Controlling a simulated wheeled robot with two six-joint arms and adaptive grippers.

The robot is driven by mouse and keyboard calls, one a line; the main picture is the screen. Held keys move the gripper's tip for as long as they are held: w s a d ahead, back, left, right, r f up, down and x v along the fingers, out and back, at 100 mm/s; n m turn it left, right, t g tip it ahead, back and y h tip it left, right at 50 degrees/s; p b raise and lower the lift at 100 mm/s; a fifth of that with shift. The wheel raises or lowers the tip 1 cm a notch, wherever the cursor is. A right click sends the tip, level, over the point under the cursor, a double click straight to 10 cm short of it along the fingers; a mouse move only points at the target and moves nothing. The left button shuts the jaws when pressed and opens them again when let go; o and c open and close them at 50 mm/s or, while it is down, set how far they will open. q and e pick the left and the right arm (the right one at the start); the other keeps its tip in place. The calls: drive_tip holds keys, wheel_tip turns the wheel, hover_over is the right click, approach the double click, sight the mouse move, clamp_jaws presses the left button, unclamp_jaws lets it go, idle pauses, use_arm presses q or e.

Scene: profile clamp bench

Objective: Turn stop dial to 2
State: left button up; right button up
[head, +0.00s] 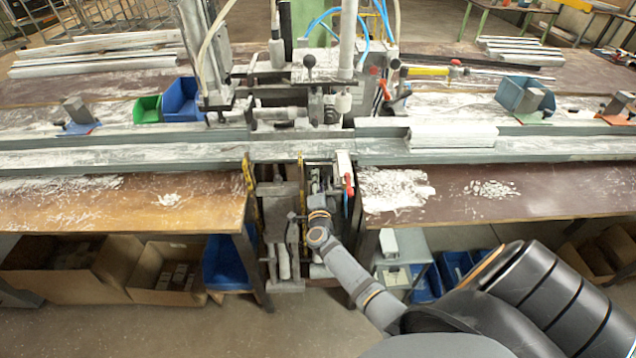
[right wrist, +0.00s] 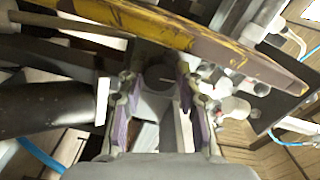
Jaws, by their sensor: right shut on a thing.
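My right gripper (head: 302,213) reaches into the open lower frame of the clamp machine, below the bench top at the middle. In the right wrist view its two fingers (right wrist: 158,88), with purple pads, are shut on a dark round knob (right wrist: 160,74), which appears to be the stop dial. Its markings and pointer cannot be read. In the head view the dial is too small and hidden by my right gripper to make out. My left gripper is not in view.
A yellow-edged machine bar (right wrist: 200,36) crosses close beyond the fingers. The clamp machine (head: 310,75) rises above the rail (head: 120,150). A white profile (head: 452,136) lies on the rail at right. Brown bench tops (head: 450,195) flank the gap. A red-handled lever (head: 349,185) stands near my gripper.

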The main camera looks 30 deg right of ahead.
drive_tip(key=shift+m+b, duration=0.85)
drive_tip(key=shift+m, duration=2.75)
drive_tip(key=o, duration=0.9)
drive_tip(key=v, duration=1.2)
